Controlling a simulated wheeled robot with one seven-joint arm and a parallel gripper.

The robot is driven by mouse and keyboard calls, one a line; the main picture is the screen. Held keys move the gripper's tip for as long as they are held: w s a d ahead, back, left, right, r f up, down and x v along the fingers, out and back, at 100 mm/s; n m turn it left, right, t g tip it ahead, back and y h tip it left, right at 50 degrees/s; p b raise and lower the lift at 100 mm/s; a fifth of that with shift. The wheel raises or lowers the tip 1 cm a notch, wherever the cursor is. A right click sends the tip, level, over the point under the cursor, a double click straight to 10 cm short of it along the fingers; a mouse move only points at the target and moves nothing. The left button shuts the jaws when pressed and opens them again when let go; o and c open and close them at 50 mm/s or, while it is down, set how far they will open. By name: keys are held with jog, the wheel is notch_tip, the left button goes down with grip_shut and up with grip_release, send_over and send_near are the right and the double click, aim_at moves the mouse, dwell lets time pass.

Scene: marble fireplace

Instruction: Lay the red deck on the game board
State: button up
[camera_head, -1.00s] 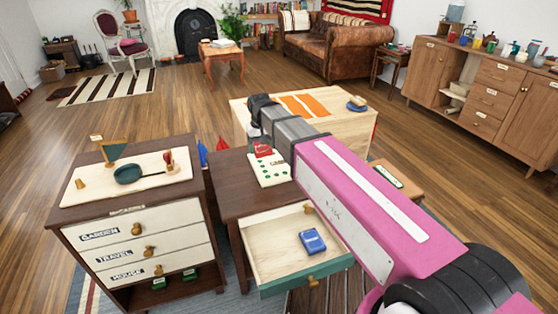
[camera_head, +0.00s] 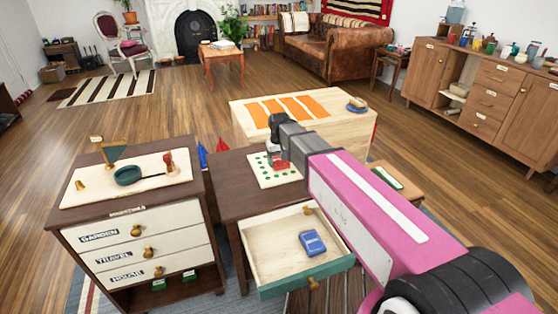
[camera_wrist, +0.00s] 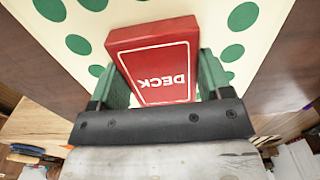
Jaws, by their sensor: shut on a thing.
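The red deck (camera_wrist: 155,62), marked DECK in white, is between the two green fingers of my gripper (camera_wrist: 165,85) in the wrist view. My gripper is shut on it. In the head view the red deck (camera_head: 281,165) shows just below my gripper (camera_head: 277,150), over the game board. The game board (camera_head: 262,176) is cream with green dots and lies on the dark brown table. In the wrist view the game board (camera_wrist: 195,12) is behind the deck. I cannot tell whether the deck touches the board.
The open drawer (camera_head: 268,258) below the table holds a blue deck (camera_head: 312,243). A white and brown cabinet (camera_head: 150,240) stands at left with a pan on top. A wooden chest (camera_head: 325,130) with orange stripes stands behind the table.

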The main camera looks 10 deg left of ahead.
aim_at(279, 160)
jog(key=shift+f, duration=0.15)
jog(key=o, duration=1)
jog(key=shift+c, duration=0.2)
notch_tip(279, 160, up, 12)
jog(key=shift+r, duration=0.2)
